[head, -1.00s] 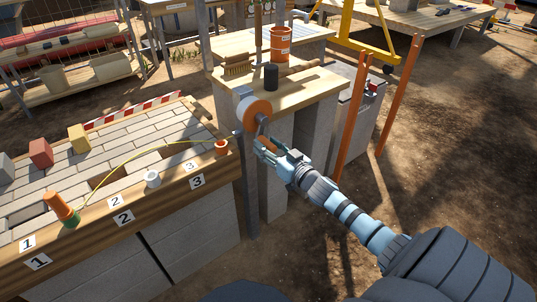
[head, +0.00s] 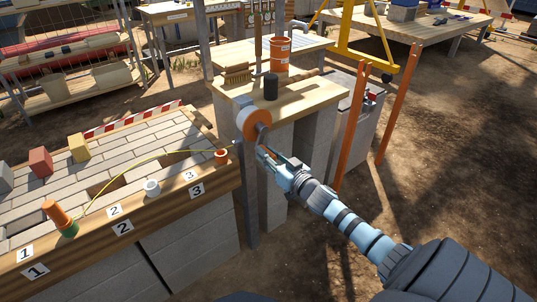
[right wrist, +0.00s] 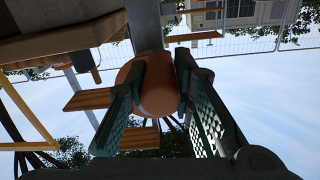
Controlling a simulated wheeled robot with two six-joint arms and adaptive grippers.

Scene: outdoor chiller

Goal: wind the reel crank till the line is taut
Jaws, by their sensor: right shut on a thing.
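The orange reel (head: 255,122) is mounted at the near left corner of a wood-topped block stand. My right gripper (head: 264,153) is at the crank, just below the reel. In the right wrist view its fingers (right wrist: 160,78) are shut around the orange-brown crank handle (right wrist: 159,95). The yellow line (head: 150,155) runs from an orange plug with a green base (head: 60,220) near label 1, over the paving, past the orange ring (head: 221,155) near label 3, towards the reel. The line is curved, not straight. My left gripper is not in view.
A white ring (head: 152,187) sits near label 2. Colored blocks, one of them red (head: 40,161), stand on the paving. Orange posts (head: 352,125) rise to the right.

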